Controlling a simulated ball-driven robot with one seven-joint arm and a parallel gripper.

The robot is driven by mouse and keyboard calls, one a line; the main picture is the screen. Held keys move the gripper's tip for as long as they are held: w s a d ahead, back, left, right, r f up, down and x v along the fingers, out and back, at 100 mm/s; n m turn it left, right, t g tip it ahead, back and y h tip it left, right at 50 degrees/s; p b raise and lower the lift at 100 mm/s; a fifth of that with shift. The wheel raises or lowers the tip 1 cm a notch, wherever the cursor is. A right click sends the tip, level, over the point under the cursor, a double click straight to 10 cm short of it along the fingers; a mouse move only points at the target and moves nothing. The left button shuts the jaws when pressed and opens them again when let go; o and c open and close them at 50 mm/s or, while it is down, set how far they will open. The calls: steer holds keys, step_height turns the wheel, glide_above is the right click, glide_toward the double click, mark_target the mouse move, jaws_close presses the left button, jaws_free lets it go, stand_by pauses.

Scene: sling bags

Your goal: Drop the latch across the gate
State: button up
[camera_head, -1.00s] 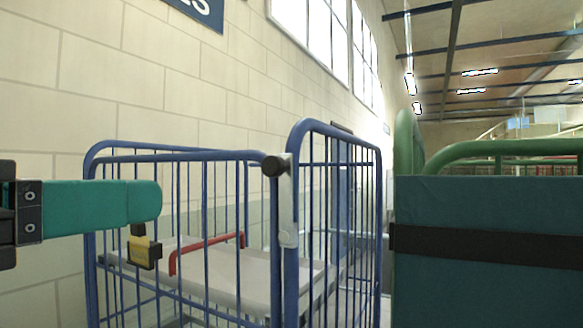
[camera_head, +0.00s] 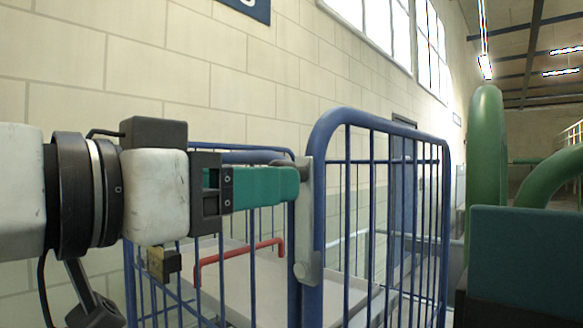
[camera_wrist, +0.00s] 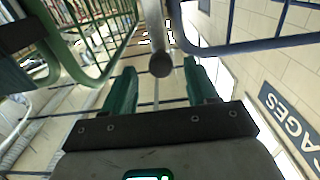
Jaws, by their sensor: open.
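The latch (camera_head: 304,230) is a pale grey metal bar standing upright along the near post of the blue barred gate (camera_head: 318,150). Its dark round knob shows in the wrist view (camera_wrist: 160,65), between the fingertips. In the head view the knob is mostly hidden by my gripper. My gripper (camera_head: 292,183) has teal fingers, comes in level from the left and ends beside the upper part of the latch. In the wrist view my gripper (camera_wrist: 160,72) is open, with gaps beside the knob; I cannot tell whether either finger touches it.
Inside the blue cage lies a pale grey shelf (camera_head: 245,285) with a red handle (camera_head: 238,252). Green rails (camera_head: 487,150) and a teal panel (camera_head: 525,262) stand at the right. A block wall is behind.

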mark_target(291, 223)
steer(key=shift+p+x, duration=0.55)
steer(key=shift+x, duration=1.8)
jaws_close()
